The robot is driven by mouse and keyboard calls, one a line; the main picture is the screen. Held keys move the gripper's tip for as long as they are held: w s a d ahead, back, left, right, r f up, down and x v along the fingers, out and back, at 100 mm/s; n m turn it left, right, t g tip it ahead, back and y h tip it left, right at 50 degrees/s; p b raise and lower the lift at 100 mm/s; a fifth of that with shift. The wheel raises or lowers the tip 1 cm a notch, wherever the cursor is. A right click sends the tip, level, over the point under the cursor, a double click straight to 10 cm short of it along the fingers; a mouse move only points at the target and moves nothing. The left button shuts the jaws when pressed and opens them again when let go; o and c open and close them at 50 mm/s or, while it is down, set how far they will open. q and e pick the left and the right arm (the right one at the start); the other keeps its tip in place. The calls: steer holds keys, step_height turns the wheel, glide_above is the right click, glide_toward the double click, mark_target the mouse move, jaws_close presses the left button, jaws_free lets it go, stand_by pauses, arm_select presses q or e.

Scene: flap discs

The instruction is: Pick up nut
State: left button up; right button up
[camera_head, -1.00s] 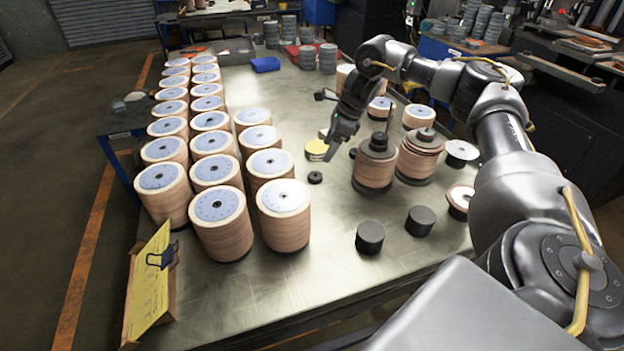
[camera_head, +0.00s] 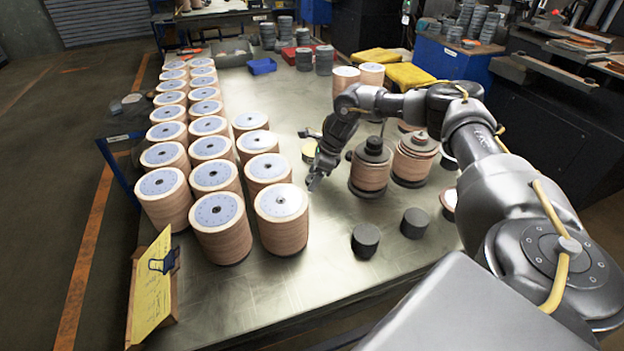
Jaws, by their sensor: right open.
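My right gripper (camera_head: 313,183) is low over the table, fingers pointing down, left of the stack with a black hub. It is open. The small black nut cannot be made out now; the gripper covers the spot where it lay on the table. I cannot tell whether the nut is between the fingers. A dark hub (camera_head: 373,147) sits on top of the disc stack (camera_head: 369,176) just right of the gripper. My left gripper does not show.
Tall stacks of flap discs (camera_head: 281,222) stand in rows on the left of the metal table (camera_head: 285,300). Two black cylinders (camera_head: 365,241) stand at front right. The front middle of the table is clear.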

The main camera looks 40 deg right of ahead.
steer(key=c, duration=1.1)
steer(key=shift+r, duration=0.1)
